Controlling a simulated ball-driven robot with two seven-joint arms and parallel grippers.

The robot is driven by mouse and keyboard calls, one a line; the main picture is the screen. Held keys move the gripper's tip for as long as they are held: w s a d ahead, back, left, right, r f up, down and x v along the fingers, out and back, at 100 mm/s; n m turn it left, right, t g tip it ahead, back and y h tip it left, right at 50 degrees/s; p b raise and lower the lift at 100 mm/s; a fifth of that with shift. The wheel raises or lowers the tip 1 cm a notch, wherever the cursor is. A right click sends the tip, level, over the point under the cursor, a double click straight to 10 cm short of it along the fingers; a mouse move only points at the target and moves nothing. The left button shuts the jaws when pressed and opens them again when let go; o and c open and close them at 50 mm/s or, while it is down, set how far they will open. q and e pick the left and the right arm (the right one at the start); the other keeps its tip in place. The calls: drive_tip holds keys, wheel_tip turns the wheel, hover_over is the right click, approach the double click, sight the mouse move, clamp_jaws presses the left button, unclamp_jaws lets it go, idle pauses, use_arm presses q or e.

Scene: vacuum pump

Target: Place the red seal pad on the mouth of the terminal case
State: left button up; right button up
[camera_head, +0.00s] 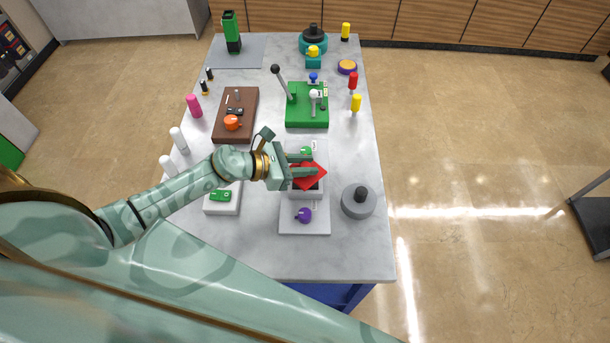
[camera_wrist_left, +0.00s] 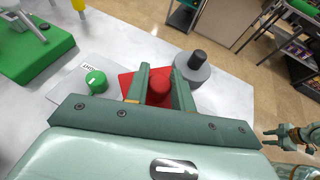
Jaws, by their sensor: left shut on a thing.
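The red seal pad (camera_head: 313,178) is a flat red square with a round red knob on top. My left gripper (camera_head: 303,171) is shut on this knob; in the left wrist view the pad (camera_wrist_left: 128,80) shows beneath the fingers (camera_wrist_left: 160,88). The terminal case (camera_head: 306,195) is a light box on the table, directly below the pad in the head view. The pad and fingers cover most of its mouth; a dark strip shows at the near side. I cannot tell whether pad and case touch. My right gripper (camera_wrist_left: 277,137) is empty and open at the right edge of the left wrist view.
A green knob (camera_head: 306,151) is behind the case and a purple knob (camera_head: 304,215) in front. A grey round weight (camera_head: 358,202) stands to the right. A green block with levers (camera_head: 306,118) and a brown tray (camera_head: 246,103) stand farther back. The table's front right is clear.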

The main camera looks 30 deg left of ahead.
use_arm(q)
drive_tip(key=shift+w+a+f, duration=0.1)
drive_tip(key=shift+w+f, duration=0.2)
drive_tip(key=shift+f, duration=0.05)
drive_tip(key=shift+w+f+b, duration=0.1)
drive_tip(key=shift+f+b, duration=0.6)
drive_tip(key=shift+f, duration=0.9)
drive_tip(key=shift+f, duration=0.15)
drive_tip(key=o, duration=1)
